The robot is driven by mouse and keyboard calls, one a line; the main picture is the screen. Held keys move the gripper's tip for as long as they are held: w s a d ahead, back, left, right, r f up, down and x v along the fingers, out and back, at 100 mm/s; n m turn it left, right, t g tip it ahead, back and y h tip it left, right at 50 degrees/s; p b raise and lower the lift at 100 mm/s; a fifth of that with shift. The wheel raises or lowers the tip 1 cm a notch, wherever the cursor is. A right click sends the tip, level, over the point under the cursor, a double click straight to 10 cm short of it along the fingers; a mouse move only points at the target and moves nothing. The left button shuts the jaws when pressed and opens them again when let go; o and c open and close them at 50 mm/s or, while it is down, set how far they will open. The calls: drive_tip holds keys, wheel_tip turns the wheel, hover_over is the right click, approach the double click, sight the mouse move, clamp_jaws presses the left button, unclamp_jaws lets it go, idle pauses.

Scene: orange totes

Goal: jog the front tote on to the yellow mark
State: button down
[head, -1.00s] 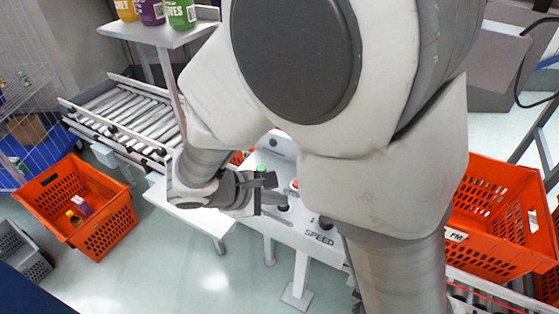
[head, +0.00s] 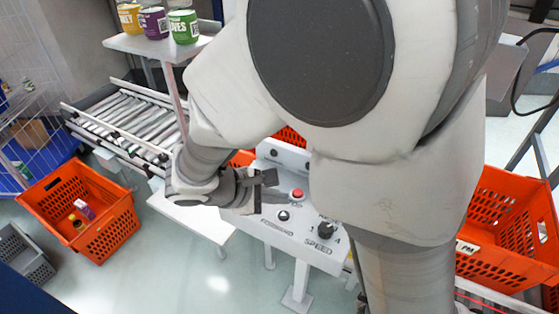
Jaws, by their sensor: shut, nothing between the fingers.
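My gripper (head: 270,188) is shut and empty, over the left part of a pale control panel (head: 260,224). A red button (head: 297,194) shows just right of the fingertips. A black button (head: 283,215) marked FORWARD is below them, and a black SPEED knob (head: 325,230) is further right. I cannot tell whether the fingers touch the panel. An orange tote (head: 500,207) with a white label stands on rollers at the right, partly behind my arm. Another orange tote (head: 290,136) shows only in part behind my arm and the panel. I cannot make out the yellow mark for certain.
A roller conveyor (head: 125,122) runs at the left, below a shelf (head: 150,46) with several jars. An orange tote (head: 115,215) holding small items and a grey crate (head: 22,255) stand on the floor at the left. Floor is clear below the panel.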

drive_tip(key=shift+r+p, duration=0.8)
drive_tip(key=shift+r, duration=0.65)
drive_tip(key=shift+f, duration=0.1)
drive_tip(key=s+d+r+m+y, duration=0.7)
drive_tip(key=s+d+r+m, duration=0.4)
drive_tip(key=m, duration=0.4)
drive_tip(key=shift+s+d+r+m+y, duration=0.3)
drive_tip(key=shift+s+d+r+m, duration=0.15)
drive_tip(key=shift+r, duration=0.7)
